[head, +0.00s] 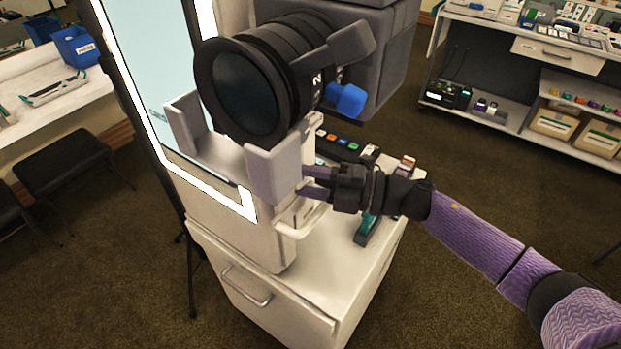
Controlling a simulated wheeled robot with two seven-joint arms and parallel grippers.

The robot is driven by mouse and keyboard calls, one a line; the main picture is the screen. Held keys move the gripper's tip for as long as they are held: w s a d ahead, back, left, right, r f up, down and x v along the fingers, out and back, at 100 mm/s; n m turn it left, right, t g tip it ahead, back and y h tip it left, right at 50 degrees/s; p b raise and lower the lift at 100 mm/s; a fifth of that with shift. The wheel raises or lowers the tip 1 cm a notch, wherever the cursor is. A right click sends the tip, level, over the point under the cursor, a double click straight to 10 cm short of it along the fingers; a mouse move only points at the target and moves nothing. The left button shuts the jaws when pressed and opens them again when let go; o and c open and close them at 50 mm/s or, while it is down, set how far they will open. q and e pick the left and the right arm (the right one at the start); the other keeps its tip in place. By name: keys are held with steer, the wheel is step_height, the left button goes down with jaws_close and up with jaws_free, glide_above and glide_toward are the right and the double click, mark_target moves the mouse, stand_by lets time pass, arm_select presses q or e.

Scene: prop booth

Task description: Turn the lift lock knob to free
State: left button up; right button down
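A large dark camera with a wide round lens (246,85) sits above a pale column (238,225) on a white cabinet. A blue knob (345,100) is on the camera's right side. I cannot tell whether it is the lift lock knob; no knob marked as such is clear. My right gripper (304,181) reaches in from the right, below the blue knob and apart from it. Its two fingers are spread, with the tips close beside the grey bracket (272,172) under the lens. What lies between or behind the tips is hard to see. My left gripper is out of view.
A lit mirror panel (150,80) stands behind the column at the left. Small coloured buttons (338,141) and a teal-handled item (368,228) lie on the cabinet top near my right arm. A shelf unit (530,75) stands far right. Open carpet lies between.

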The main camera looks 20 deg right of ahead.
steer(key=shift+c, duration=1.5)
jaws_free()
arm_select(q)
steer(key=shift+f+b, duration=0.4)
steer(key=shift+b, duration=0.05)
arm_select(e)
steer(key=v, duration=1)
